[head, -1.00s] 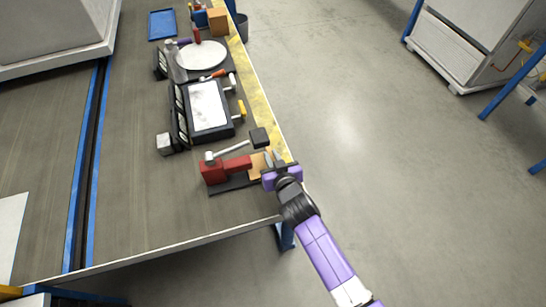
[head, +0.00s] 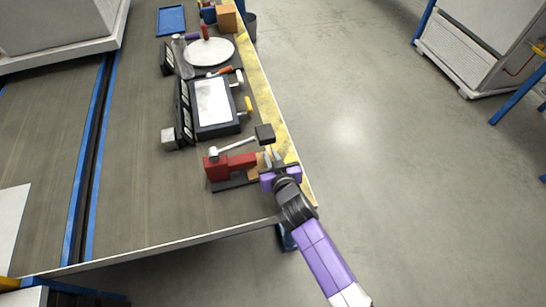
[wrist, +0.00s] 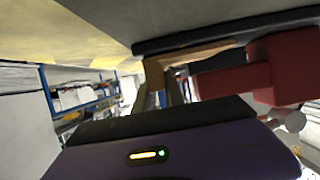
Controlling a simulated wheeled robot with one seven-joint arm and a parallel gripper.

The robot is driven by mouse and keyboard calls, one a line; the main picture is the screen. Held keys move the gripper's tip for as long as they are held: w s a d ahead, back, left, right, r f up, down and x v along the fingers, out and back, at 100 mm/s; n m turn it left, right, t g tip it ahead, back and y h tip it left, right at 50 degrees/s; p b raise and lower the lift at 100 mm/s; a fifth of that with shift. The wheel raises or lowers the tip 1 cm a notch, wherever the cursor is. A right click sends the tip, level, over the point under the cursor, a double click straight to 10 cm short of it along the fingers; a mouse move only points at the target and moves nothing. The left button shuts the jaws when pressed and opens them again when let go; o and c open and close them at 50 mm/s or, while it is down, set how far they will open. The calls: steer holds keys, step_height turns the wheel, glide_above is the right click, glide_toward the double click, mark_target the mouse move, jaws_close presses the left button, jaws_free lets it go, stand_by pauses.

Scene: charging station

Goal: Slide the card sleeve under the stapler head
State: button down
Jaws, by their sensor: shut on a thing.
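The red stapler (head: 232,164) stands near the table's front right corner on a dark base plate, its head pointing right. A grey lever with a black block (head: 265,133) at its end rises behind it. The tan card sleeve (head: 254,173) lies low at the stapler head, partly beneath its end. My gripper (head: 271,163) is at the right, shut on the sleeve's near end. In the wrist view the sleeve (wrist: 190,55) runs from the fingers toward the red stapler head (wrist: 225,82).
Behind the stapler stand a black framed device with a white panel (head: 213,103) and a round white plate (head: 209,52). Yellow striping (head: 262,95) marks the table's right edge.

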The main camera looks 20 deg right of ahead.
steer(key=shift+a+f+b, duration=0.1)
steer(key=shift+a+b, duration=0.25)
steer(key=c, duration=1.3)
jaws_free()
steer(key=shift+c, duration=0.2)
steer(key=shift+p+v, duration=0.75)
steer(key=shift+v, duration=3.2)
